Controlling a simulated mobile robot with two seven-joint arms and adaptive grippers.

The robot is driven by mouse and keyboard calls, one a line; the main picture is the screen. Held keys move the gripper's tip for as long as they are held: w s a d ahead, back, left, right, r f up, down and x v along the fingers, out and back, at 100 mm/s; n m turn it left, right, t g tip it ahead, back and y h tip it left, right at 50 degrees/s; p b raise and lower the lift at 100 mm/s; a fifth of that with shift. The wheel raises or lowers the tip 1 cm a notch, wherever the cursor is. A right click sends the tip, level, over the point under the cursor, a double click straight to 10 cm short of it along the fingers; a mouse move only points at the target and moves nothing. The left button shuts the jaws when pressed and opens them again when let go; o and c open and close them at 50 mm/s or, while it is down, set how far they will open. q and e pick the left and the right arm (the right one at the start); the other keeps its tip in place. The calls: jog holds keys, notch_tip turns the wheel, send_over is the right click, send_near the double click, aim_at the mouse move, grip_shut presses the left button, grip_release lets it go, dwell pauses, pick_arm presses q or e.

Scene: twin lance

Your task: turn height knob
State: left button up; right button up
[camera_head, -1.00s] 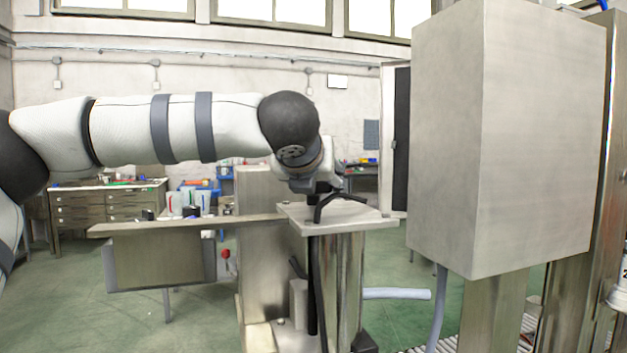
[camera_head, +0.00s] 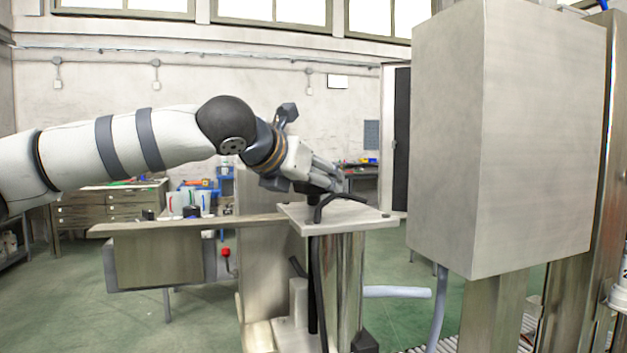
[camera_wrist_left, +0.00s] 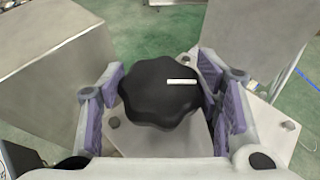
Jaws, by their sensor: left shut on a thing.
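The height knob (camera_wrist_left: 160,92) is black and lobed, with a short white mark on top, in the middle of the left wrist view. My left gripper (camera_wrist_left: 168,104) has its purple-padded fingers on both sides of the knob and is shut on it. In the head view my left gripper (camera_head: 328,180) comes in tilted from the left, low over the metal plate (camera_head: 362,217) on top of the post. The fingers mostly hide the knob there. My right gripper is in neither view.
A large grey metal box (camera_head: 535,140) stands close on the right. A long flat bar (camera_head: 180,225) runs left from the post. A black curved cable (camera_head: 345,197) arches over the plate beside the gripper. Green floor shows behind.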

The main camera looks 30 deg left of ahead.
pick_arm(q)
jog(key=o, duration=1.2)
jog(key=v, duration=1.2)
jog(key=shift+d, duration=0.1)
